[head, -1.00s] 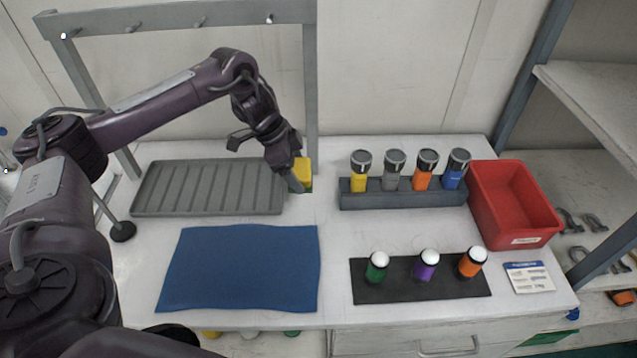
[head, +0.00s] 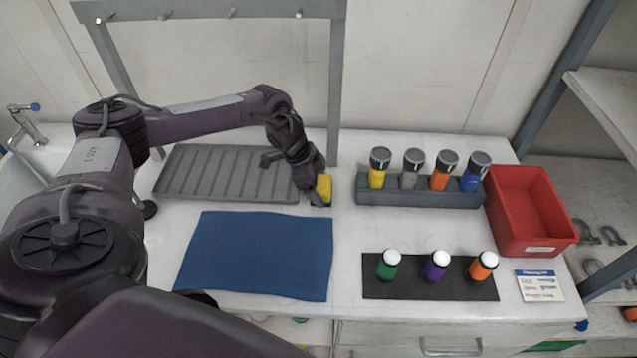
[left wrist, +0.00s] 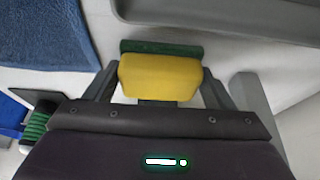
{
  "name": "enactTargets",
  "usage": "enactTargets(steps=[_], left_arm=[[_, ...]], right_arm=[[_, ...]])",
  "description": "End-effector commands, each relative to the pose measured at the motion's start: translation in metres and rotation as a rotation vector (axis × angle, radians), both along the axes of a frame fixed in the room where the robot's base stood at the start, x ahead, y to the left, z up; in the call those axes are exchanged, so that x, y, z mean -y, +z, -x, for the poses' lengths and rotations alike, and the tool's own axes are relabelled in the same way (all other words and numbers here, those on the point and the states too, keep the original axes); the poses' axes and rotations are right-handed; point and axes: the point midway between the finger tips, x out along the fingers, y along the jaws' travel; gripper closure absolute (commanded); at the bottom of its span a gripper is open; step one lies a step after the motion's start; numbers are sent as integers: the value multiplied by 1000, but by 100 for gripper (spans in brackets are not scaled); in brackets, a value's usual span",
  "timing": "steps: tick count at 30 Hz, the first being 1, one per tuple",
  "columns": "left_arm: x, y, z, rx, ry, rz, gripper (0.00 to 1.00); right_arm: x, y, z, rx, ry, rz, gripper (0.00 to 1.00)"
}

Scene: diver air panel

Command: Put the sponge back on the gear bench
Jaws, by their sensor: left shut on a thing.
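The yellow sponge with a dark green layer (head: 324,187) is at the right end of the grey ribbed tray on the white bench (head: 345,230). My left gripper (head: 314,194) is shut on it. In the left wrist view the sponge (left wrist: 158,76) sits between the two fingers of my left gripper (left wrist: 158,92), its green side facing away. I cannot tell whether the sponge touches the bench top. My right gripper is not in view.
The grey ribbed tray (head: 225,172) lies left of the sponge, the blue mat (head: 258,255) in front. A rack of several capped bottles (head: 430,198) stands to the right, beside a red bin (head: 528,215). A dark mat (head: 400,289) holds bottles nearer the front.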

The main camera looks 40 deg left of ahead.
Motion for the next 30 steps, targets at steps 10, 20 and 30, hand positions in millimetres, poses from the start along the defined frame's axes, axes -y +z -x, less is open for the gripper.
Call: enactTargets(steps=[10,20,30], left_arm=[[0,-3,0,1,0,1,12],[0,-2,0,1,0,1,2],[-15,37,7,5,3,-1,2]], right_arm=[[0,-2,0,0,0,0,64],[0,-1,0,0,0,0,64],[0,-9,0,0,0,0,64]])
